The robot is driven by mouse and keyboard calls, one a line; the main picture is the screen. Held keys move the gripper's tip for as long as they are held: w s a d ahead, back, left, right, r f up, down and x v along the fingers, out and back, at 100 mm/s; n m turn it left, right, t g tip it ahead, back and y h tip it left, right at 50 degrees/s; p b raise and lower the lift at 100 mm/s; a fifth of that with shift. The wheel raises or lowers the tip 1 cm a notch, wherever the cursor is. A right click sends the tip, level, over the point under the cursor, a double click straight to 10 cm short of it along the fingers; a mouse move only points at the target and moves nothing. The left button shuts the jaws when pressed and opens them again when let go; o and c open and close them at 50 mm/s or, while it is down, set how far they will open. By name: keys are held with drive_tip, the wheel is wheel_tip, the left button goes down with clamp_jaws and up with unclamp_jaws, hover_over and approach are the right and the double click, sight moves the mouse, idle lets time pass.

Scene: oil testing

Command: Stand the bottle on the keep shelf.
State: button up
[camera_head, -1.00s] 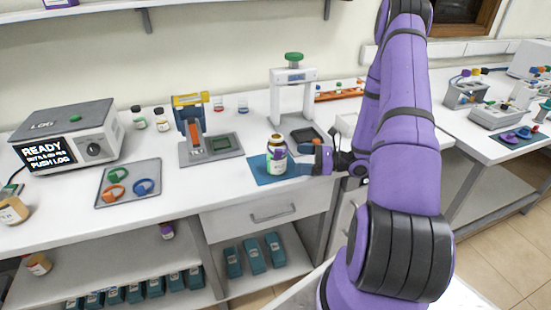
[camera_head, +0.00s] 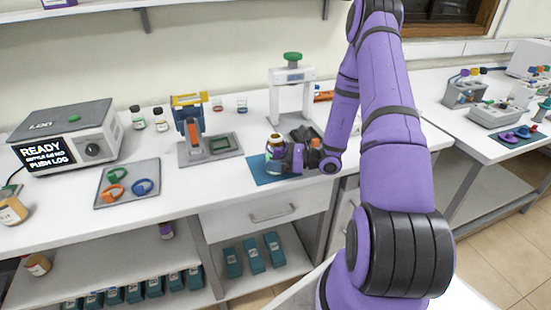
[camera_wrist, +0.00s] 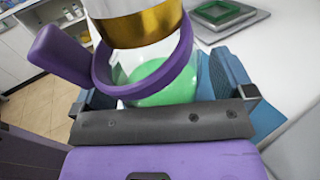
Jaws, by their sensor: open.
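The bottle (camera_head: 273,146) stands upright on a blue mat (camera_head: 262,171) near the bench's front edge. It has a gold cap or band, and its lower part looks green in the wrist view (camera_wrist: 160,88). A purple ring (camera_wrist: 140,88) with a tab at the left goes around it. My gripper (camera_head: 285,157) is at the bottle from the right, low over the mat, and hides part of it. In the wrist view the open jaws (camera_wrist: 165,95) lie on both sides of the bottle. I cannot tell which shelf is the keep shelf; a wall shelf (camera_head: 200,8) shows at the top.
A press-like stand (camera_head: 195,130) and a white stand with a green knob (camera_head: 292,95) are behind the mat. A tray of coloured rings (camera_head: 128,195) and a LOG box (camera_head: 65,135) stand to the left. Under the bench, a lower shelf (camera_head: 115,270) holds several teal boxes.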

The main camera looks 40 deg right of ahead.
drive_tip(key=shift+c, duration=0.5)
drive_tip(key=c, duration=1.2)
